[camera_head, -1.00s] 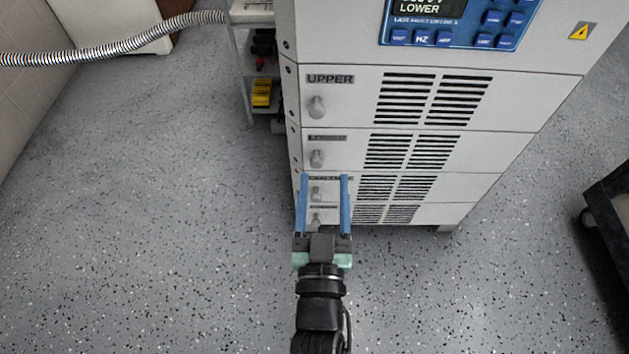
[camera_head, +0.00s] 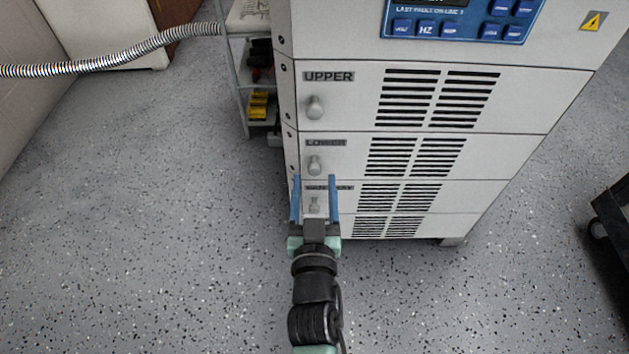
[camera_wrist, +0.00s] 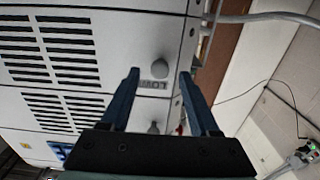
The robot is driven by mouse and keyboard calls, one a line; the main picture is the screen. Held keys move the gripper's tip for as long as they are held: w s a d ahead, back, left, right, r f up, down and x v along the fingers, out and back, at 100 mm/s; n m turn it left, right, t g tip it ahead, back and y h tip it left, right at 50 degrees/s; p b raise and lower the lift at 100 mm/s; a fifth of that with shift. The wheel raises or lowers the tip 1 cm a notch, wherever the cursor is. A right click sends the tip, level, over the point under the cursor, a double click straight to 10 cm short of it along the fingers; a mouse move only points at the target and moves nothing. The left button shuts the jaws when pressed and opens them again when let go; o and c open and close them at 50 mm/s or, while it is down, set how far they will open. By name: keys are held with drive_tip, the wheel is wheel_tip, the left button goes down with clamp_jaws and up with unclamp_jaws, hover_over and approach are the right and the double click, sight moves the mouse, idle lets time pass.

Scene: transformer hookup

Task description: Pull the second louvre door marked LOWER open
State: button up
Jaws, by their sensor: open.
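The second louvre door, marked LOWER (camera_head: 345,158), is shut flush in the grey cabinet front. Its round grey knob (camera_head: 315,166) sits under the label at the door's left. My gripper (camera_head: 314,180) is open and empty, its blue fingertips just below that knob in the head view. In the wrist view, which is upside down, the LOWER knob (camera_wrist: 160,68) shows in the gap between the two fingertips (camera_wrist: 158,74), with the label beside it. I cannot tell how far the tips are from the door. The fingers partly cover the third door.
The UPPER door (camera_head: 345,95) with its knob (camera_head: 315,107) is above, under a blue control panel (camera_head: 455,22). A shelf rack (camera_head: 247,100) stands left of the cabinet, with a ribbed hose (camera_head: 110,60) behind. A dark cart (camera_head: 608,225) is at right. The front floor is clear.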

drive_tip(key=shift+w, duration=0.95)
clamp_jaws()
idle(0.8)
